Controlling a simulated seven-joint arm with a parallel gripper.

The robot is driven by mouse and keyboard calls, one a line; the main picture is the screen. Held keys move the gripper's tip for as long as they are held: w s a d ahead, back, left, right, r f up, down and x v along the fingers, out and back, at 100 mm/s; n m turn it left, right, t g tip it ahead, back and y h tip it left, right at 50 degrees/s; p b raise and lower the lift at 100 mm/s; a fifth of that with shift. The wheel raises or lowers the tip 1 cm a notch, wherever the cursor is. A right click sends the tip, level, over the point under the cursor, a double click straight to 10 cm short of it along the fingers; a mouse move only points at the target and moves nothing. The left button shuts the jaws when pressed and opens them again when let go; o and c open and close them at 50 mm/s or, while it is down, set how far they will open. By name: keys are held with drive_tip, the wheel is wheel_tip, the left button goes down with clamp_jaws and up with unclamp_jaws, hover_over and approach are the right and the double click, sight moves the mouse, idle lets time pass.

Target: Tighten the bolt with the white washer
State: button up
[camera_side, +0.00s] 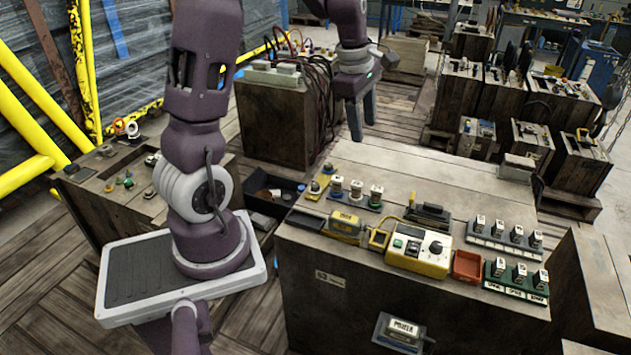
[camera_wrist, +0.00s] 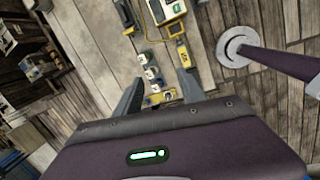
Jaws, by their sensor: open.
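My gripper (camera_side: 362,125) hangs open and empty above the back left part of the wooden crate top (camera_side: 430,170). In the wrist view its two fingers (camera_wrist: 160,78) stand apart, with a short row of small pieces below and between them. That row (camera_side: 356,190) sits near the crate's left edge: several upright pieces with pale tops on a dark strip. The row also shows in the wrist view (camera_wrist: 151,73). They may be the bolts, but they are too small for me to tell which has a white washer. Nothing touches the fingers.
A yellow control box (camera_side: 418,248) with a dial stands at the crate's front, beside a red tray (camera_side: 467,266). Labelled blocks stand on a grey rack (camera_side: 503,243) and a green rack (camera_side: 515,281) at right. A cable-draped crate (camera_side: 275,115) stands behind left. The crate's back middle is clear.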

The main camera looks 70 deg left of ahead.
drive_tip(key=a+f+n+g, duration=0.1)
drive_tip(key=a+f+n, duration=0.5)
drive_tip(key=a+f, duration=0.15)
drive_tip(key=n+g, duration=0.1)
drive_tip(key=n, duration=0.9)
hover_over(315, 184)
wheel_tip(315, 184, down, 14)
drive_tip(key=shift+r, duration=0.25)
wheel_tip(315, 184, down, 6)
drive_tip(key=shift+r, duration=0.1)
drive_tip(key=shift+f, duration=0.45)
